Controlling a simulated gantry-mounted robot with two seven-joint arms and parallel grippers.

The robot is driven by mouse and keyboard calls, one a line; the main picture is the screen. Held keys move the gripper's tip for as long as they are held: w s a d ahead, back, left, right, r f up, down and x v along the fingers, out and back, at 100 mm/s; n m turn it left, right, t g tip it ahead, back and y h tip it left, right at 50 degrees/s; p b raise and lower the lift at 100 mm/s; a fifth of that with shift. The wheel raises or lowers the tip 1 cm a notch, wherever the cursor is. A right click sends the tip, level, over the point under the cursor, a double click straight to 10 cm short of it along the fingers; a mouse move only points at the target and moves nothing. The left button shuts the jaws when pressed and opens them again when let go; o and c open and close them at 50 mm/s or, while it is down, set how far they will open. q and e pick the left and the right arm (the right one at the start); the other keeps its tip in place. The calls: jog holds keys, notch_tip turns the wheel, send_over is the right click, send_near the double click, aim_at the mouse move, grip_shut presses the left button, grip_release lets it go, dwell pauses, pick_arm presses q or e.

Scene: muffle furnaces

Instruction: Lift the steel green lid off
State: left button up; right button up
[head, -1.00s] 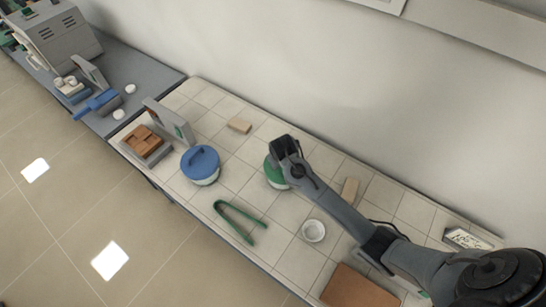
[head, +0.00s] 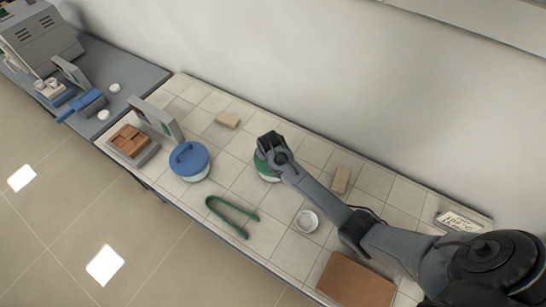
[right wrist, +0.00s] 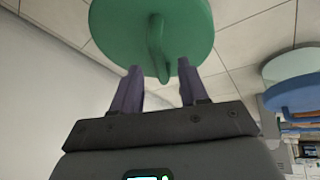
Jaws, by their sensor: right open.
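The green lid (head: 260,164) sits on a pale round vessel on the tiled bench, partly hidden under my right gripper (head: 268,149). In the right wrist view the green lid (right wrist: 110,22) fills the top middle, with its upright handle (right wrist: 158,55) facing the gripper. My right gripper (right wrist: 158,78) is open, its two fingers spread to either side of the handle's end. I see no grip on the handle, and contact cannot be told. My left gripper is not in view.
A blue-lidded vessel (head: 190,160) stands to the left. Green tongs (head: 232,217) and a small white dish (head: 306,221) lie toward the front. A brown board (head: 356,281) is at the front right. Small tan blocks (head: 228,120) lie toward the wall.

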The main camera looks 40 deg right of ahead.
jog(key=shift+x, duration=0.95)
jog(key=shift+c, duration=0.4)
grip_shut()
